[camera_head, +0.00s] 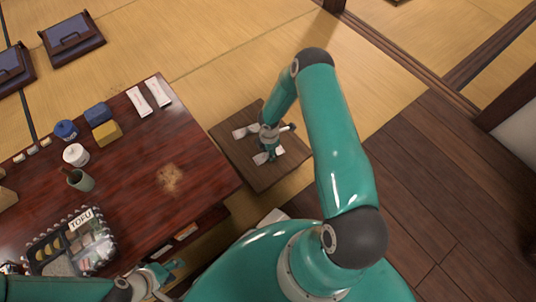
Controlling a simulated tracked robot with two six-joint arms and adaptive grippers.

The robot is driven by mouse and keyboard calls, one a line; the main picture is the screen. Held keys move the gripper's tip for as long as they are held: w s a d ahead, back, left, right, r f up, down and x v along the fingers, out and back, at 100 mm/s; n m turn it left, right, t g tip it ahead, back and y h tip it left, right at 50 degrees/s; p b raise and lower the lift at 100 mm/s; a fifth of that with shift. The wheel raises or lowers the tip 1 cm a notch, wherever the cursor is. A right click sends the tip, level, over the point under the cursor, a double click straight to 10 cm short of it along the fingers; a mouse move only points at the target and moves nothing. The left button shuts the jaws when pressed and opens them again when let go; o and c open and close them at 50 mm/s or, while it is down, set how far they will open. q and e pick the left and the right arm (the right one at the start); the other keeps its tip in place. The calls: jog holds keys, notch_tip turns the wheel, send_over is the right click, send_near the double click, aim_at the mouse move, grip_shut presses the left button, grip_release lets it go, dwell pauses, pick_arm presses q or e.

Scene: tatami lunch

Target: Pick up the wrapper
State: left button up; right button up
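Two white flat strips, which may be wrappers, lie near the far edge of the dark red table: the left strip (138,101) and the right strip (158,92). My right gripper (268,142) points down over a brown square board (225,140) right of the table. Pale flat pieces (245,131) show around its fingers; I cannot tell if they are wrapper or finger parts. Its opening is unclear. My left gripper (172,272) is low in the picture by the table's near edge, its fingers partly hidden. No thing is plainly a wrapper.
The dark red table (140,215) holds a clear tray labelled TOFU (80,222), a grey-green cup (80,180), a white-lidded jar (76,155), a blue jar (66,130), a yellow block (107,133) and a crumb patch (168,178). Floor seats (72,37) stand top left.

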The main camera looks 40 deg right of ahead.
jog(key=c, duration=0.4)
jog(key=shift+r, duration=0.2)
